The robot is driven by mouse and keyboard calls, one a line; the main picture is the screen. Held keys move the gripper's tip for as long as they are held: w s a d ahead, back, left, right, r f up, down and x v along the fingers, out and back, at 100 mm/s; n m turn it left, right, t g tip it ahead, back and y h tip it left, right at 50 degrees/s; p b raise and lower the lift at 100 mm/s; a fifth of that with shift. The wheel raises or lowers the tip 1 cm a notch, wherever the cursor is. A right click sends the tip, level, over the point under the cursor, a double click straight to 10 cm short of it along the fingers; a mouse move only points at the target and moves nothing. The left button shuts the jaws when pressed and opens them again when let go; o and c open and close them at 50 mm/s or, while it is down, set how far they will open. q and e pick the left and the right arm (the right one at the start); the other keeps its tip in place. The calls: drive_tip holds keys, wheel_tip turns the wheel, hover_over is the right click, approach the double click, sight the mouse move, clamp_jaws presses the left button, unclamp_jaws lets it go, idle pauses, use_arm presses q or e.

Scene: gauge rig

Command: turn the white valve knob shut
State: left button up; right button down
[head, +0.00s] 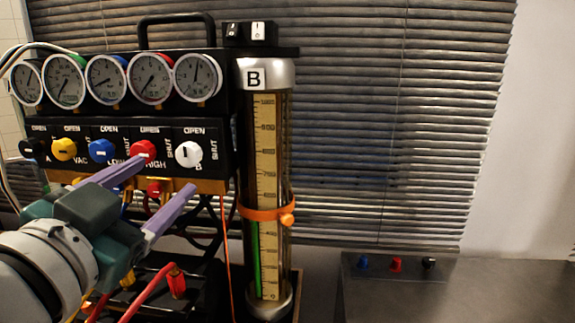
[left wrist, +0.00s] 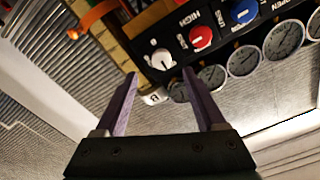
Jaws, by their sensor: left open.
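The white valve knob (head: 188,154) is the rightmost in a row of coloured knobs on the black panel. My left gripper (head: 165,175) has purple fingers, spread open and empty, just below and left of the white knob in the head view. In the left wrist view the white knob (left wrist: 161,58) shows beyond the gap between the open fingertips (left wrist: 160,74), apart from them. My right gripper is not in view.
Red (head: 143,151), blue (head: 101,150), yellow (head: 64,149) and black (head: 33,149) knobs sit left of the white one. Gauges (head: 198,77) are above. A tall measuring tube (head: 267,140) with an orange clamp (head: 266,212) stands at right. Hoses hang below the panel.

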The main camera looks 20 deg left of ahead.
sight(186, 159)
use_arm(q)
drive_tip(key=p+x, duration=0.1)
drive_tip(key=x, duration=0.6)
drive_tip(key=shift+w+a+r+p, duration=0.1)
drive_tip(key=shift+a+r+p, duration=0.05)
drive_tip(key=shift+p, duration=0.15)
drive_tip(key=shift+w+a, duration=0.15)
drive_tip(key=shift+w, duration=0.5)
drive_tip(key=shift+c, duration=0.3)
clamp_jaws()
